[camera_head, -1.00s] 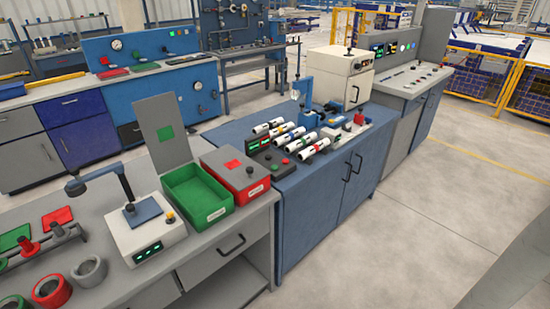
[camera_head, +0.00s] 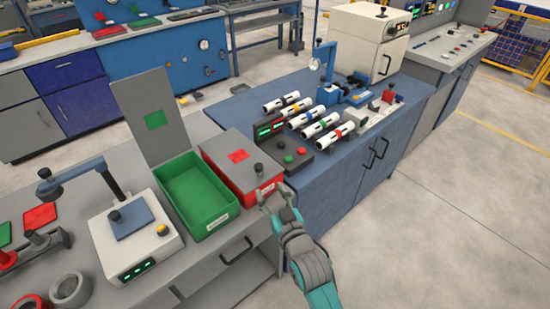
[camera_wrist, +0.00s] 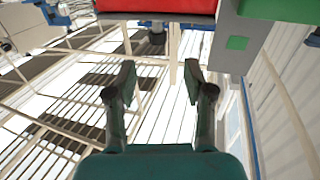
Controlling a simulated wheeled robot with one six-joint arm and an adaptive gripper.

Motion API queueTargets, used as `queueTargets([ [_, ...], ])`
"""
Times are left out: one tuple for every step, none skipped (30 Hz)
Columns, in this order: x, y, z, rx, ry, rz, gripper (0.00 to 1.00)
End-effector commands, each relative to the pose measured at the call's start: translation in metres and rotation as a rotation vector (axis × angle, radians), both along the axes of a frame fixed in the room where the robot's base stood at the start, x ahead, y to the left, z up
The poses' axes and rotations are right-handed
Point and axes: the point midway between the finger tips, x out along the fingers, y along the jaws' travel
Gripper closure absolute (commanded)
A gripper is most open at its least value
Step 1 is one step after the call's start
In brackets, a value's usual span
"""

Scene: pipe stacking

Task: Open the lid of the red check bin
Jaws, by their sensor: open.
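The red check bin (camera_head: 243,181) stands on the grey bench with its grey lid (camera_head: 232,146) shut flat on top. The lid bears a red square and a black knob (camera_head: 259,170) near its front right corner. My gripper (camera_head: 271,196) is in front of the bin's front right side, fingers apart and empty. In the wrist view my gripper (camera_wrist: 160,82) is open, with clear space between its fingers. A red surface (camera_wrist: 155,5), likely the bin, and a dark knob (camera_wrist: 157,38) show ahead at the top. Contact with the bin cannot be told from the head view.
A green bin (camera_head: 198,196) with its grey lid standing open (camera_head: 150,118) is close on the left. A scale (camera_head: 132,232) stands further left. On the right, a blue bench (camera_head: 345,175) carries white pipes and a button box (camera_head: 286,148).

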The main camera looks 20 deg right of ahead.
Motion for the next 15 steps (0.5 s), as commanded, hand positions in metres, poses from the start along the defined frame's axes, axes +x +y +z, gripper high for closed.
queueTargets([
  [0.003, 0.000, 0.001, 0.000, -0.001, 0.000, 0.47],
  [0.005, 0.000, 0.001, 0.000, -0.001, 0.000, 0.47],
  [0.007, 0.000, 0.001, 0.000, -0.001, 0.000, 0.47],
  [0.010, 0.000, 0.001, 0.000, -0.001, 0.000, 0.47],
  [0.012, 0.000, 0.001, 0.000, -0.001, 0.000, 0.47],
  [0.017, 0.000, 0.002, 0.000, -0.002, 0.000, 0.47],
  [0.021, 0.000, 0.002, 0.000, -0.003, 0.000, 0.47],
  [0.025, 0.000, 0.002, 0.000, -0.003, 0.000, 0.47],
  [0.031, 0.000, 0.002, 0.000, -0.003, 0.000, 0.47],
  [0.036, 0.000, 0.002, 0.000, -0.003, 0.000, 0.47],
  [0.041, 0.000, 0.002, 0.000, -0.003, 0.000, 0.47],
  [0.048, 0.000, 0.002, 0.000, -0.003, 0.000, 0.47],
  [0.053, 0.000, 0.002, 0.000, -0.003, 0.000, 0.47],
  [0.058, 0.000, 0.002, 0.000, -0.002, 0.000, 0.47],
  [0.065, 0.000, 0.002, 0.000, -0.003, 0.000, 0.47],
])
